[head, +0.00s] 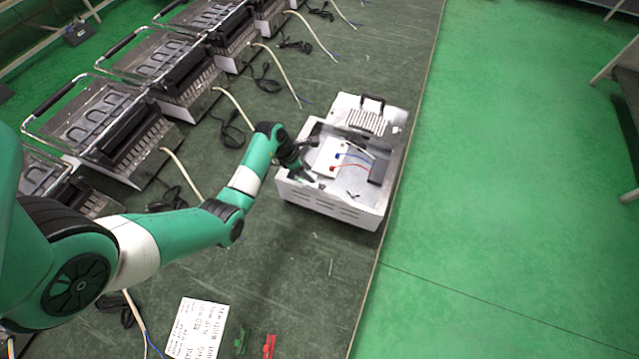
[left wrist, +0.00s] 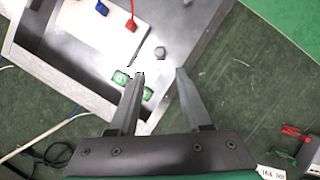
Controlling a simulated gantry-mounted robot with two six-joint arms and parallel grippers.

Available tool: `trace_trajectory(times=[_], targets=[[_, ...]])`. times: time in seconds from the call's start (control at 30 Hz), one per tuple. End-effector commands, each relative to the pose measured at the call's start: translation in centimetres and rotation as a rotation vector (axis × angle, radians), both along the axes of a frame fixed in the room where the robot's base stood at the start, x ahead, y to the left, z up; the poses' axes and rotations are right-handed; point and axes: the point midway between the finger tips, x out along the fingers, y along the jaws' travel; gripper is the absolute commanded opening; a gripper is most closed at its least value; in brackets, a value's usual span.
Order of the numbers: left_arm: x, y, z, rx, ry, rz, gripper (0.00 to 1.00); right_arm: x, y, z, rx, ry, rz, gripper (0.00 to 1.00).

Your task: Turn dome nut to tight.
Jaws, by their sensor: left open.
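A small grey rounded piece (left wrist: 161,53), which looks like the dome nut, stands on the floor of the open metal housing (head: 335,205). My left gripper (left wrist: 160,73) is open, with its two fingertips just short of the nut and to either side of it in the left wrist view. No contact shows. In the head view my left gripper (head: 309,163) reaches into the left side of the housing, and the nut is too small to make out there. My right gripper is not in view.
A white block (left wrist: 105,28) with red and blue connectors lies in the housing. Small green parts (left wrist: 120,77) sit near the left finger. Contact grills (head: 95,130) line the bench's left. A printed sheet (head: 195,328) and a red tool (head: 269,346) lie at the front.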

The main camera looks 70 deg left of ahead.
Motion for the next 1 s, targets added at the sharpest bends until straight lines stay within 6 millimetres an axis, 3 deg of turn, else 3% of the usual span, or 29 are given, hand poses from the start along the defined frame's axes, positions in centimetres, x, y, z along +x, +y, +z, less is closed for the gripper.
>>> trace_trajectory(times=[0.1,0.33,0.5,0.77,1.0], targets=[[1.1,-0.2,-3.2,-0.002,0.001,-0.003,0.48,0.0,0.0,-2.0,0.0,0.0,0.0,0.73],[2.8,-0.5,-7.4,0.0,0.0,-0.002,0.48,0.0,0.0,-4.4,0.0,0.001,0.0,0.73],[3.4,-0.5,-8.5,0.0,0.0,-0.001,0.48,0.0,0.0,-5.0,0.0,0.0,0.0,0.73],[3.5,-0.5,-8.4,0.001,-0.001,-0.001,0.48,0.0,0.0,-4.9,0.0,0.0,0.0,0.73],[3.5,-0.5,-8.4,0.001,-0.001,-0.001,0.05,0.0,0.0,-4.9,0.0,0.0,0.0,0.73]])
